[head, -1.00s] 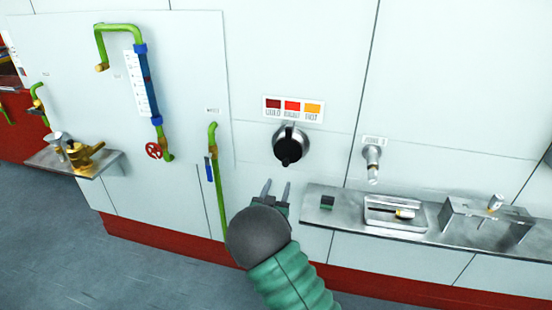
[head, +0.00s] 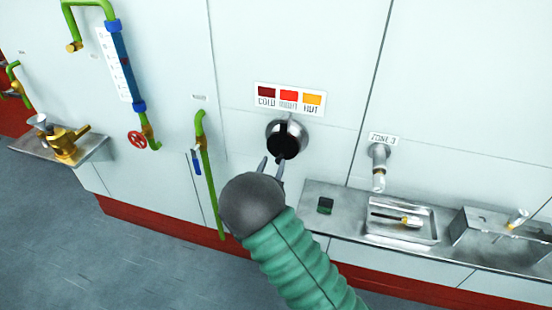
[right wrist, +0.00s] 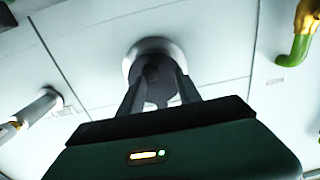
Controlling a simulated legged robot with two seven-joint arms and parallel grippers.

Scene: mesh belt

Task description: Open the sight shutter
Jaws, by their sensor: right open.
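The sight shutter is a black piece (head: 284,143) on a round metal ring (head: 302,137) on the white wall, under a label plate with dark red, red and orange patches. My right gripper (head: 271,166) is open just below it, its fingertips pointing up at its lower edge. In the right wrist view, the two open fingers (right wrist: 158,84) reach toward the ring, and the dark shutter (right wrist: 154,76) shows between them. I cannot tell whether they touch it. My left gripper is not in view.
A metal shelf (head: 345,225) with a tray (head: 428,236) runs to the right. A pipe stub (head: 379,166) sticks out above it. A green pipe with a blue handle (head: 197,162) is on the left. A label plate (head: 290,99) is above the shutter.

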